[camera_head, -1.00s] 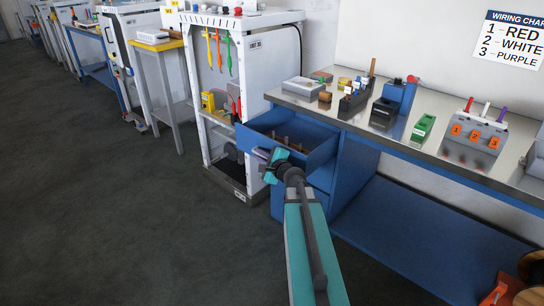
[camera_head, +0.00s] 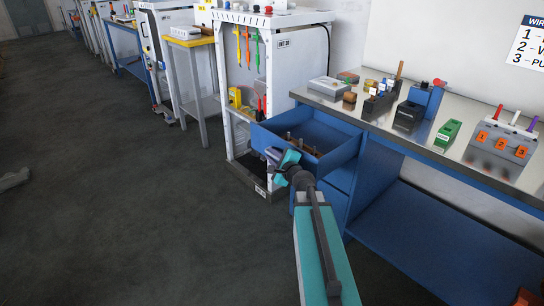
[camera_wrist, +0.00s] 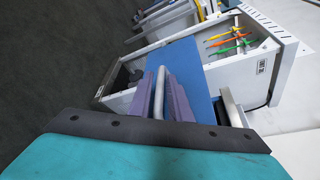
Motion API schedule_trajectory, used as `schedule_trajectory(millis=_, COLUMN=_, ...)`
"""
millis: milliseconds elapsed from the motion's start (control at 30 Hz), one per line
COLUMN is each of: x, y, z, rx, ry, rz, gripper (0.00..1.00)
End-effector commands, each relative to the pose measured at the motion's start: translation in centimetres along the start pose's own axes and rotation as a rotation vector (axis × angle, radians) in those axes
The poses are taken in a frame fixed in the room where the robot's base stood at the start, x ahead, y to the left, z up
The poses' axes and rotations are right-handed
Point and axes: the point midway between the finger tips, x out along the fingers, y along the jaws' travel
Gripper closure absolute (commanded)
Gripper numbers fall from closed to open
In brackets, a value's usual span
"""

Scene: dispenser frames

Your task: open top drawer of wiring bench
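The wiring bench (camera_head: 385,190) is blue with a metal top. Its top drawer (camera_head: 340,156) is pulled well out at the left end, with several small brown items inside. My gripper (camera_head: 285,163) is at the outer face of the drawer front. In the wrist view, the purple fingers of my gripper (camera_wrist: 166,98) stand close on both sides of a pale grey bar handle (camera_wrist: 159,90), against the blue drawer front (camera_wrist: 185,62). The fingers look shut on this handle. The exact contact is partly hidden by the fingers.
A white rack (camera_head: 230,85) with hanging tools stands close to the left of the drawer. A yellow-topped stand (camera_head: 190,42) is beyond it. Several fixtures, including a green block (camera_head: 447,132), sit on the bench top.

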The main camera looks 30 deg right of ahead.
Motion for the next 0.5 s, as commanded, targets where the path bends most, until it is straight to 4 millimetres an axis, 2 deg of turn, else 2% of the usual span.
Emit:
schedule_trajectory(millis=267, x=0.01, y=0.0, z=0.09, rx=0.002, ry=-0.001, rz=-0.001, gripper=0.83)
schedule_trajectory(millis=500, x=-0.8, y=0.0, z=0.11, rx=0.002, ry=-0.001, rz=-0.001, gripper=0.83)
